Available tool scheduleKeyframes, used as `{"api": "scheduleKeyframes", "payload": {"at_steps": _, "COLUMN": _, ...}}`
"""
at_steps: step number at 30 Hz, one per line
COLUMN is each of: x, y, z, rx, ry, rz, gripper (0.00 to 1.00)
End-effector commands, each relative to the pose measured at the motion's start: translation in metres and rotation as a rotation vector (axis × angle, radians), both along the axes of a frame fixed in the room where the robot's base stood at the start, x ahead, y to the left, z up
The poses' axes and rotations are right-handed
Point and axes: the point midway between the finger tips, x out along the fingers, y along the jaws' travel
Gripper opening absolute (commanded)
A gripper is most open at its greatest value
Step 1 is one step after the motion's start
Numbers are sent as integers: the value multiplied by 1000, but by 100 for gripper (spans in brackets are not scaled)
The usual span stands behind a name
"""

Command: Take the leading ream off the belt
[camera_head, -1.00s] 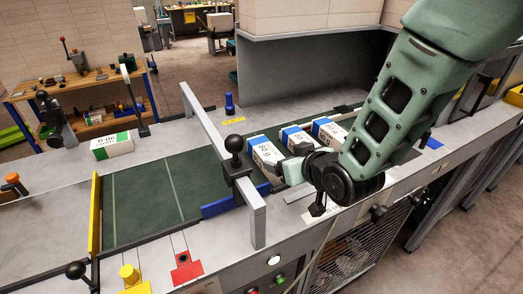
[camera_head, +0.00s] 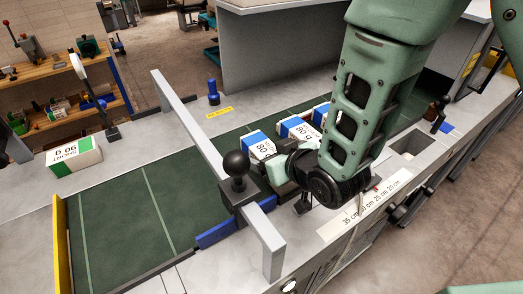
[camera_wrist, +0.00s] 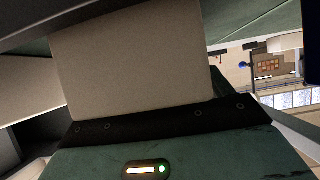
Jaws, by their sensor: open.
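The leading ream (camera_head: 258,145), white with a blue band and "80 g" print, lies on the green belt (camera_head: 150,205) just right of the grey crossbar in the head view. Two similar reams, a middle one (camera_head: 296,129) and a rear one (camera_head: 321,113), lie behind it. My gripper (camera_head: 279,171) is open, low at the near side of the leading ream and partly hiding its near end. In the wrist view a blank pale face (camera_wrist: 135,75), apparently a ream, stands close in front of the palm. I cannot tell whether the jaws touch it.
The grey crossbar (camera_head: 205,140) with a black knob (camera_head: 236,163) spans the belt close to my gripper. A green-and-white ream (camera_head: 74,158) lies on the left ledge. The belt left of the crossbar is empty.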

Motion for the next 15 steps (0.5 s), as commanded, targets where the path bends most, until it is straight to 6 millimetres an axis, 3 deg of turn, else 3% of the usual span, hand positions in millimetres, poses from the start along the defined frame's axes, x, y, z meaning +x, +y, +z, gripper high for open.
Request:
{"api": "scheduleKeyframes", "payload": {"at_steps": 10, "x": -3, "y": -1, "z": -3, "rx": 0, "ry": 0, "rz": 0, "gripper": 78}}
{"api": "scheduleKeyframes", "payload": {"at_steps": 15, "x": -3, "y": -1, "z": -3, "rx": 0, "ry": 0, "rz": 0, "gripper": 31}}
